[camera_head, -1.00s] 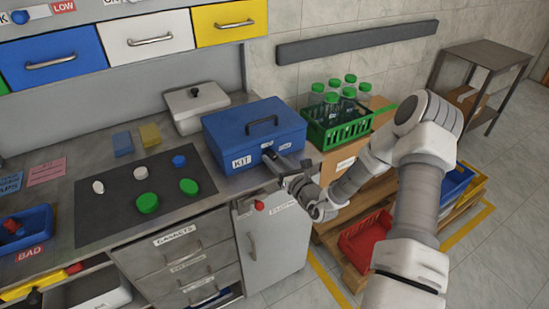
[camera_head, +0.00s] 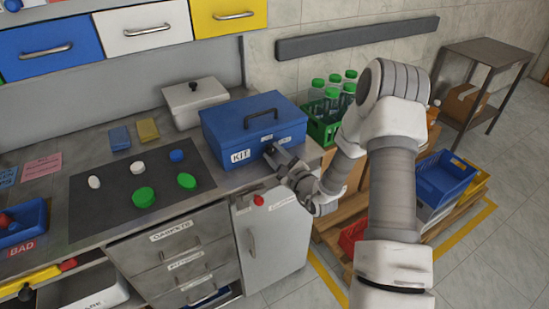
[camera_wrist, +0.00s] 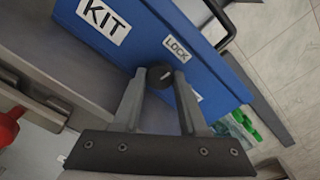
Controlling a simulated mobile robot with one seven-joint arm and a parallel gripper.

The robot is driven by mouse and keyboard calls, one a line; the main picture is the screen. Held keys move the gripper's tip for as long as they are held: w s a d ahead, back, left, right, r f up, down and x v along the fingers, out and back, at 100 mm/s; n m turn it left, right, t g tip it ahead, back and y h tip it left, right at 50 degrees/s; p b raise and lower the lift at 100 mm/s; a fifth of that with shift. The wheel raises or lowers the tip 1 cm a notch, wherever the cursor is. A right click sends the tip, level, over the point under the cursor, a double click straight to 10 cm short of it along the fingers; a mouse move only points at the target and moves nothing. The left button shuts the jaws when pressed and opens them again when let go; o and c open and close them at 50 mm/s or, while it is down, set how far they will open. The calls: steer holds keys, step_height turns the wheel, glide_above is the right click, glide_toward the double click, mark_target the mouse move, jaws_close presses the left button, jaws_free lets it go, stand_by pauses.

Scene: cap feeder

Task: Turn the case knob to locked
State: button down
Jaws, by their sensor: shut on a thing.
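The blue case (camera_head: 222,137) with the KIT label stands at the front edge of the worktop, lid closed and handle on top. In the wrist view its blue front (camera_wrist: 135,52) fills the upper middle, with a LOCK label (camera_wrist: 177,48) beside the knob. The knob (camera_wrist: 159,76) is a small black round piece with a pale mark on it. My gripper (camera_wrist: 160,80) is shut on the knob, one finger on each side. In the head view my gripper (camera_head: 276,156) reaches the case front from the lower right and hides most of the knob. A second label behind the right finger is partly hidden.
A dark mat (camera_head: 115,205) with several caps lies left of the case. A white lidded box (camera_head: 195,102) stands behind it. A green crate (camera_head: 322,132) of bottles is at the right, partly behind my arm. A red knob (camera_head: 259,200) sits on the cabinet below.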

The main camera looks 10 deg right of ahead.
steer(key=shift+n+b, duration=0.45)
steer(key=shift+n, duration=0.35)
steer(key=c, duration=0.7)
jaws_free()
steer(key=shift+c, duration=0.2)
steer(key=v, duration=1.7)
steer(key=shift+s+p, duration=0.25)
steer(key=shift+p, duration=0.05)
steer(key=shift+a+r, duration=0.1)
